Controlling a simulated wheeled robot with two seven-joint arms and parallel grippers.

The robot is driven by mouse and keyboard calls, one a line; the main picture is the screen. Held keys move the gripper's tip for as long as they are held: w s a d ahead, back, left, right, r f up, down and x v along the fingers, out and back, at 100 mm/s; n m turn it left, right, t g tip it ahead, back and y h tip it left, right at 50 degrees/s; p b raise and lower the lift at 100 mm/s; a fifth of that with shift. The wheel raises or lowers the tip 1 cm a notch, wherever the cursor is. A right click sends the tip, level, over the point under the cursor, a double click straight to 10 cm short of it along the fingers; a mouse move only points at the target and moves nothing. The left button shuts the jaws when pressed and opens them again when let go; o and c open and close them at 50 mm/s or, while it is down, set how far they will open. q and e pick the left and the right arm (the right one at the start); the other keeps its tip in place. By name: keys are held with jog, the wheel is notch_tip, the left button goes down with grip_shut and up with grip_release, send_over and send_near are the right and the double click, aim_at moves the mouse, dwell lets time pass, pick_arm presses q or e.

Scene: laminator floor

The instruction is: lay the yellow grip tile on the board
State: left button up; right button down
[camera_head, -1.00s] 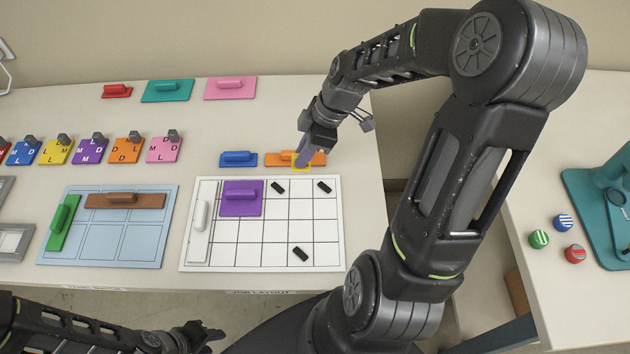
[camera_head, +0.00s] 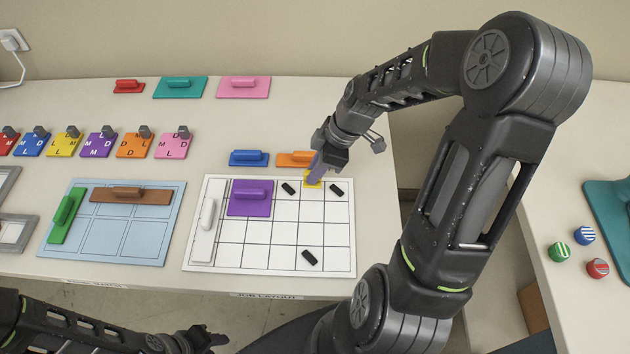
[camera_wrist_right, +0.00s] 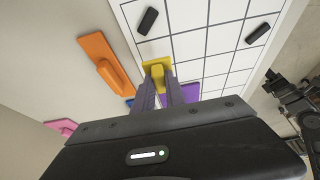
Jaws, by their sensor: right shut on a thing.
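My right gripper (camera_head: 316,168) is shut on the yellow grip tile (camera_head: 312,183), a small tile with a raised grip. The tile is at the far edge of the white gridded board (camera_head: 262,260), between two black pieces (camera_head: 288,188) (camera_head: 336,190). In the right wrist view, the tile (camera_wrist_right: 152,66) is between the fingertips (camera_wrist_right: 162,82), over the board's edge cells. I cannot tell whether it touches the board. My fingers hide part of it. My left gripper (camera_head: 207,338) is low in the head view, away from the board; its jaw opening is unclear.
On the board are a purple tile (camera_head: 250,205), a white tile (camera_head: 206,222) and a third black piece (camera_head: 310,257). An orange tile (camera_head: 290,159) and a blue tile (camera_head: 248,158) lie just behind it. Several middle and front cells are clear. A light-blue board (camera_head: 110,254) lies left.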

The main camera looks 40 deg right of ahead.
jog(key=shift+f+b, duration=1.15)
jog(key=shift+f, duration=0.7)
jog(key=shift+f, duration=0.1)
jog(key=c, duration=1.8)
grip_release()
jog(key=shift+f, duration=0.1)
jog(key=shift+c, duration=0.2)
jog(key=o, duration=0.5)
jog(key=shift+c, duration=0.2)
jog(key=shift+r, duration=0.2)
